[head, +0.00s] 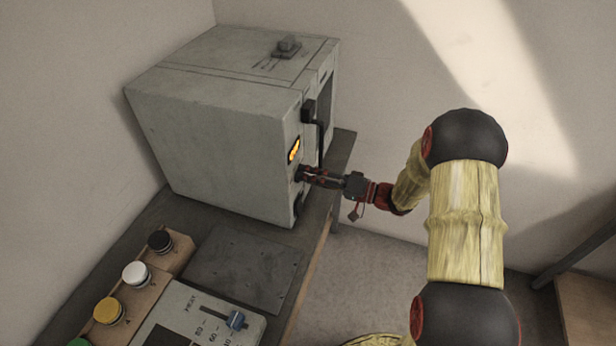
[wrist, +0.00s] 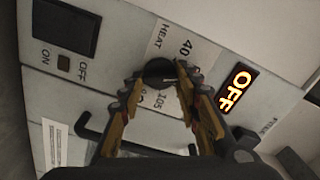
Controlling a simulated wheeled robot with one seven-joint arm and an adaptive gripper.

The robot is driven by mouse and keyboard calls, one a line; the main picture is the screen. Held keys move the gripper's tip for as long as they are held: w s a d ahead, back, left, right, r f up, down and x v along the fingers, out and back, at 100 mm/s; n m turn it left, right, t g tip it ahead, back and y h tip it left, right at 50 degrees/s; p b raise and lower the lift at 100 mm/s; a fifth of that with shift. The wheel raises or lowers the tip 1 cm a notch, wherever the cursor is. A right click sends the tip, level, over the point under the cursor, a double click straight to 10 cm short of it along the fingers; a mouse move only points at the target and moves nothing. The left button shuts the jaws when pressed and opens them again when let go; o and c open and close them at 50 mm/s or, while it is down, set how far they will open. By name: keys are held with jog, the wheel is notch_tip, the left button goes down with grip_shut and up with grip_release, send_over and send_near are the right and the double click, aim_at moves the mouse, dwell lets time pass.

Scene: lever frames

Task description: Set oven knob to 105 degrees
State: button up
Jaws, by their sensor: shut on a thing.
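The oven (head: 205,135) is a pale grey box on the bench, with its front panel facing right. A dark round knob (wrist: 158,69) shows in the wrist view between the fingertips of my gripper (wrist: 157,79), which is shut on it. Printed marks around the knob read HEAT, 40 and 105 (wrist: 164,101). The fingers hide part of the dial, and I cannot tell where the knob points. A lit orange display (wrist: 237,88) beside it reads OFF. In the head view my gripper (head: 308,174) is at the front panel below the display (head: 294,150).
A dark door handle (head: 320,143) stands out beside the gripper. The wrist view also shows a dark switch (wrist: 66,27) marked ON and OFF.

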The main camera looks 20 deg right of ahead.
jog(key=shift+f+m+p, duration=0.15)
jog(key=shift+m+p, duration=2.05)
jog(key=shift+m, duration=2.4)
jog(key=shift+f+m+p, duration=0.1)
jog(key=shift+m+p, duration=2.05)
jog(key=shift+m, duration=2.45)
jog(key=shift+o, duration=0.2)
jog(key=shift+s, duration=0.1)
jog(key=shift+c, duration=0.2)
jog(key=o, duration=1.2)
jog(key=v, duration=1.2)
